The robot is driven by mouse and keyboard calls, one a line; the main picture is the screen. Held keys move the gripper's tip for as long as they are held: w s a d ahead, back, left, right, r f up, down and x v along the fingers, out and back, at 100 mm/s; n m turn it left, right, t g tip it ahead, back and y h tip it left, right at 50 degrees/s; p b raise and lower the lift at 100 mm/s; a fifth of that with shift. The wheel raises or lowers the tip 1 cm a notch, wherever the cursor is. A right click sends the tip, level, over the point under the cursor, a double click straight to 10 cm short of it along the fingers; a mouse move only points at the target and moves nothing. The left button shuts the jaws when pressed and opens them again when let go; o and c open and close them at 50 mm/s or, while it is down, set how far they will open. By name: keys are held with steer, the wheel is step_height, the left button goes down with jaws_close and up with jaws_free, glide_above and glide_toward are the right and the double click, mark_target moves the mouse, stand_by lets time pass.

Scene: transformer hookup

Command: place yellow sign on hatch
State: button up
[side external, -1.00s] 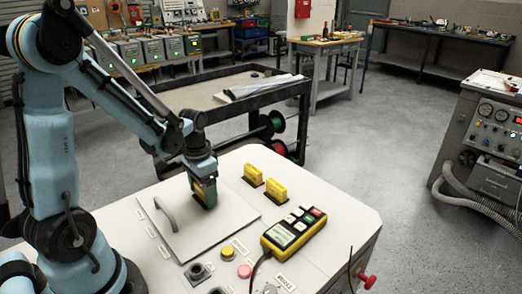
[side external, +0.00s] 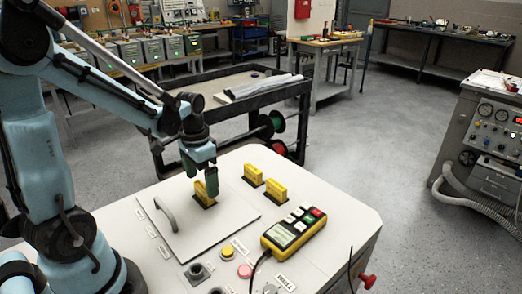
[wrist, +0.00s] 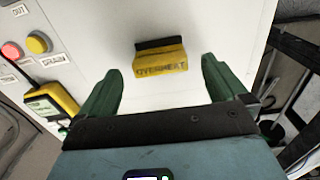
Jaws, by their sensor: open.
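A yellow sign (side external: 204,193) with a dark base stands on the grey hatch (side external: 190,235), near its far edge. In the wrist view the sign (wrist: 162,63) reads OVERHEAT and stands ahead of the fingertips, between their lines. My gripper (side external: 200,177) is open and empty just above the sign, with one finger to either side. In the wrist view the green fingers of my gripper (wrist: 160,78) are spread wide, with clear gaps to the sign. Two more yellow signs, a nearer one (side external: 276,190) and a farther one (side external: 252,175), stand on the cabinet top beyond the hatch.
The hatch has a curved handle (side external: 165,214) at its left. A yellow handheld meter (side external: 293,230) lies on the cabinet top (side external: 335,210). A yellow button (side external: 228,253) and a red button (side external: 244,270) are near the front. A dark cart (side external: 225,90) stands behind.

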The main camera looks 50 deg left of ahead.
mark_target(202, 186)
step_height(202, 186, up, 8)
steer(key=f, duration=0.1)
steer(key=d+r+t, duration=0.1)
steer(key=d+t, duration=0.6)
steer(key=d, duration=0.5)
steer(key=shift+s+r, duration=0.2)
steer(key=shift+s, duration=0.05)
steer(key=shift+d, duration=0.1)
steer(key=shift+c, duration=0.5)
stand_by(0.4)
